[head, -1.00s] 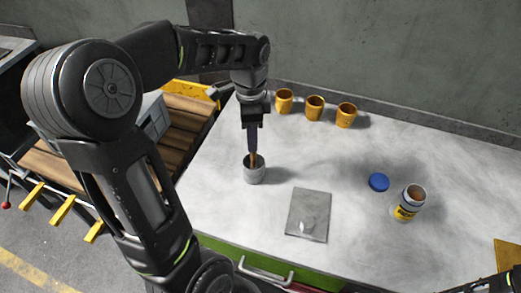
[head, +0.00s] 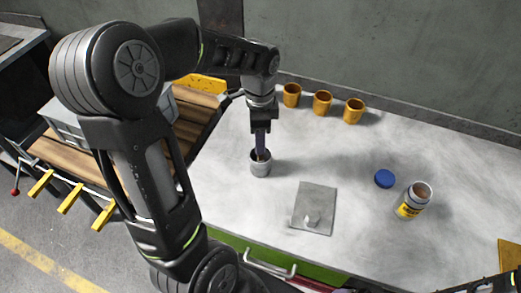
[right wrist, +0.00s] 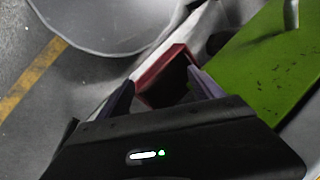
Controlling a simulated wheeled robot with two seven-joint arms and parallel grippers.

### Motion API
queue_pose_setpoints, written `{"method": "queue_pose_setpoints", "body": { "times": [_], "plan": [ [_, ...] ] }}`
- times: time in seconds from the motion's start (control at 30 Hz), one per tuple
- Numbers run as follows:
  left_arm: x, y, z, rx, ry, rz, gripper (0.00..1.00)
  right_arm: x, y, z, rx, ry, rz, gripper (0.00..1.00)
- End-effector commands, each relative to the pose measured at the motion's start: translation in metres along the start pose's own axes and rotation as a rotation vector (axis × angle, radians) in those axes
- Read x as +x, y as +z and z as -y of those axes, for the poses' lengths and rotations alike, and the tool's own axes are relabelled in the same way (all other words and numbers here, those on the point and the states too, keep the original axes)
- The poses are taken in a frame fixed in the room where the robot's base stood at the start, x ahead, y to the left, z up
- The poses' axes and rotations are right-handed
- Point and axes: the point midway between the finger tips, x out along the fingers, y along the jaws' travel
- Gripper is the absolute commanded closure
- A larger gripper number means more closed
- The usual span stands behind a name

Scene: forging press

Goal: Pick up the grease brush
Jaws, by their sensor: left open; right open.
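A small grey metal cup (head: 260,169) stands upright on the light worktable. A brownish piece, likely the grease brush (head: 261,157), shows only in part at the cup's mouth; the fingers hide most of it. My left gripper (head: 260,151) points straight down over the cup, its dark purple fingertips at about rim height around the brush's upper end. It is open, and contact cannot be made out. My right gripper (right wrist: 162,82) is open with nothing between its fingers in the right wrist view.
Several things stand on the table: three orange cups (head: 322,103) at the back, a grey plate (head: 315,208) with a small lump, a blue lid (head: 384,178) and an open yellow-labelled jar (head: 413,201). A wall closes the back. The middle is clear.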

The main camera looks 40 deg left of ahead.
Motion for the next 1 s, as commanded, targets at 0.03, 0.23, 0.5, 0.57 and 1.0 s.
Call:
{"method": "queue_pose_setpoints", "body": {
  "times": [0.03, 0.23, 0.5, 0.57, 1.0],
  "plan": [
    [0.005, 0.000, -0.002, 0.001, 0.005, 0.003, 0.57, -0.004, 0.000, 0.001, 0.000, 0.001, 0.001, 0.24],
    [0.035, -0.002, -0.002, 0.000, 0.004, 0.002, 0.57, -0.009, 0.001, 0.003, 0.002, 0.003, 0.002, 0.24],
    [0.042, -0.003, -0.001, -0.001, 0.000, 0.000, 0.57, -0.008, 0.001, 0.002, 0.002, 0.004, 0.003, 0.24],
    [0.042, -0.003, -0.001, -0.001, 0.000, 0.000, 0.57, -0.008, 0.001, 0.002, 0.002, 0.003, 0.003, 0.24],
    [0.042, -0.003, -0.001, 0.000, 0.000, 0.000, 0.64, -0.009, 0.001, 0.002, 0.002, 0.003, 0.003, 0.24]
  ]
}}
